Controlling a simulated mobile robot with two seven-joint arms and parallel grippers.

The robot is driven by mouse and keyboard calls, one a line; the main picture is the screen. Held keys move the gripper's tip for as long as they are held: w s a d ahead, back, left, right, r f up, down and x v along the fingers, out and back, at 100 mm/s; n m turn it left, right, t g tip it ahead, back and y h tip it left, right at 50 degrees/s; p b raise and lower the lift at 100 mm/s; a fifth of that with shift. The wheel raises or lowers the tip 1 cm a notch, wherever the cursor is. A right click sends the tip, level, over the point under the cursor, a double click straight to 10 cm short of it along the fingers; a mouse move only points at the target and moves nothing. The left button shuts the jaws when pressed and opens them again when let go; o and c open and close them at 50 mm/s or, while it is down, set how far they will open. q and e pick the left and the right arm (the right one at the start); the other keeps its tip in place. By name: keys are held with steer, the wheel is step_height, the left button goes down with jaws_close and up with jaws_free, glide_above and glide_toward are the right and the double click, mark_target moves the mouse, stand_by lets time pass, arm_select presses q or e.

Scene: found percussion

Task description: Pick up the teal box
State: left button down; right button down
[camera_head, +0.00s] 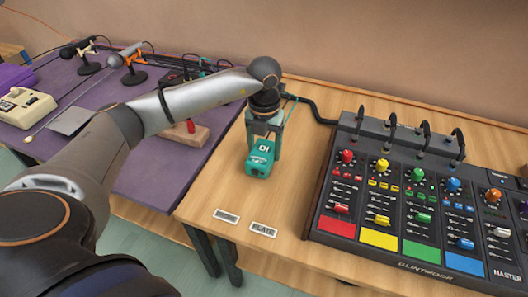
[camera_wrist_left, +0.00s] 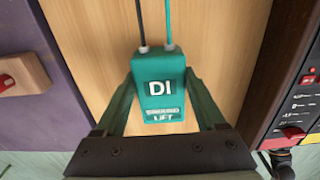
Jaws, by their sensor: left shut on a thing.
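The teal box (camera_head: 260,160), marked "DI", is at the left end of the wooden table, beside the mixer. In the left wrist view the teal box (camera_wrist_left: 158,95) also reads "LIFT" near its lower edge, and a black and a teal cable run from its far end. My left gripper (camera_head: 264,141) comes down from above and is shut on the box, with one finger on each side. I cannot tell whether the box touches the table or is slightly above it. My right gripper is not in view.
A large mixer (camera_head: 412,190) with coloured knobs and pads fills the right of the table. Two small labels (camera_head: 263,229) lie in front of the box. A purple table (camera_head: 160,165) at left holds microphones, a beige telephone (camera_head: 22,105) and a wooden block (camera_head: 185,135).

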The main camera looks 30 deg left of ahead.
mark_target(259, 161)
arm_select(q)
steer(key=s+r, duration=0.1)
steer(key=r, duration=0.1)
steer(key=s+d+r, duration=0.1)
steer(key=s+r, duration=0.1)
steer(key=r, duration=0.1)
steer(key=s+r, duration=0.1)
steer(key=r, duration=0.1)
steer(key=shift+s+d+r, duration=0.15)
steer(key=shift+s, duration=0.05)
steer(key=s+d+r, duration=0.2)
steer(key=s+r, duration=0.2)
steer(key=s, duration=0.5)
steer(key=shift+d+r, duration=0.15)
steer(key=shift+d, duration=0.25)
steer(key=shift+w+a+f+b, duration=0.25)
steer(key=shift+w+f+b, duration=0.6)
steer(key=shift+f+b, duration=0.05)
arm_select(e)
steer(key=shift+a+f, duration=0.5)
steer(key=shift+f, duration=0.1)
